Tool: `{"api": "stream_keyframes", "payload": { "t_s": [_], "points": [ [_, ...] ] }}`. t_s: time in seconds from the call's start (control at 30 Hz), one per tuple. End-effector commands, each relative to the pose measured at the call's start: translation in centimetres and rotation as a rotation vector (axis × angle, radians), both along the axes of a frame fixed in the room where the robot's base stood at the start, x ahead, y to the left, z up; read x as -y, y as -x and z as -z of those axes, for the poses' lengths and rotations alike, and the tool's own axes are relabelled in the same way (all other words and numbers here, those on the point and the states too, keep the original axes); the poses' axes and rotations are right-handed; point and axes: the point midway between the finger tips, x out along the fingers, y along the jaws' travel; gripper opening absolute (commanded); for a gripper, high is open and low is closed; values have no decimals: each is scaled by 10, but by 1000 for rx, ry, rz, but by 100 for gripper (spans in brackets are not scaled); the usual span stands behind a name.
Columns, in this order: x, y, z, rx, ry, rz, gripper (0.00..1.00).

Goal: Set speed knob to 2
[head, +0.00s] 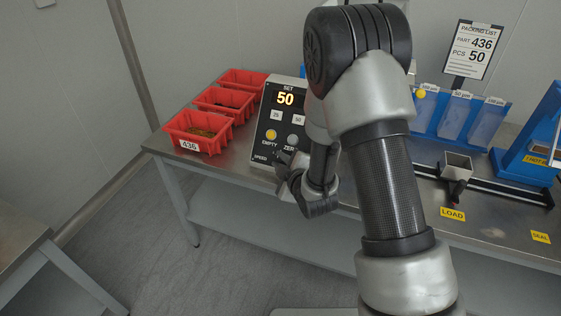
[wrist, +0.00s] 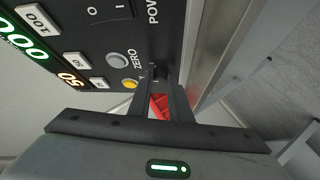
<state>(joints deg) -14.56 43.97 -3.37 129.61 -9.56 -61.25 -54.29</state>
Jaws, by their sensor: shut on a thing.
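The control panel (head: 271,135) stands on the bench and its display reads SET 50. A SPEED label (head: 260,157) is at its lower left. My gripper (wrist: 163,88) reaches the lower part of the panel, and its two fingers are shut on the small dark speed knob (wrist: 160,73). In the head view my gripper (head: 284,166) is at the panel's lower edge, partly hidden by my wrist, and it covers the knob. The knob's pointer and its scale cannot be read in either view.
Red bins (head: 197,131) stand left of the panel. The EMPTY button (head: 271,134) and ZERO button (wrist: 117,60) are close to the knob. A blue chute rack (head: 458,117), a black rail (head: 494,188) and a packing list (head: 471,50) are to the right.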

Motion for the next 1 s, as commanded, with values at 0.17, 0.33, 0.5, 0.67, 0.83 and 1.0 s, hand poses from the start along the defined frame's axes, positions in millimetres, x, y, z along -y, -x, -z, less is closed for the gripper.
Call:
{"api": "stream_keyframes", "payload": {
  "t_s": [0.17,0.33,0.5,0.67,0.83,1.0],
  "points": [
    [1,1,2,-4,1,2,0],
    [1,1,1,-4,0,2,36],
    [0,0,1,-2,0,1,36],
    [1,3,-1,-1,0,1,36],
    [8,22,-10,-1,-1,2,36],
    [20,53,-24,-3,-1,1,36]
  ]
}}
